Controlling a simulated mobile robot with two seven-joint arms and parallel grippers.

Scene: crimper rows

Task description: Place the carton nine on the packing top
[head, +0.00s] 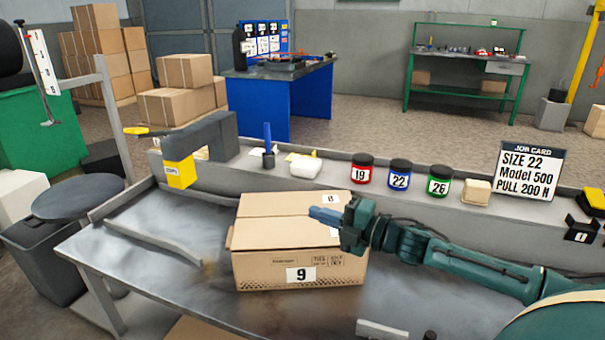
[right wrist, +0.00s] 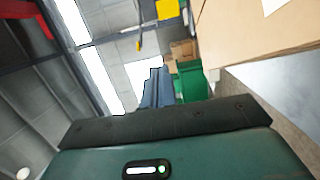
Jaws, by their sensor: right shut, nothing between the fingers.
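The carton nine (head: 265,270) is a closed brown cardboard box with a "9" label on its front. It sits upright on a grey metal bench top (head: 170,265); I cannot tell if this is the packing top. My right gripper (head: 324,216) is shut and empty, its blue fingers pointing left at the carton's right upper side, hiding part of its lid. I cannot tell if they touch. In the right wrist view the shut fingers (right wrist: 157,88) point away, and a cardboard face (right wrist: 250,45) fills the upper right. My left gripper is not in view.
Red (head: 362,169), blue (head: 399,174) and green (head: 439,181) jars stand on the rear ledge beside a job card (head: 531,172). A grey crimper-like tool with a yellow block (head: 180,172) is at left. A grey bar (head: 150,241) lies left of the carton.

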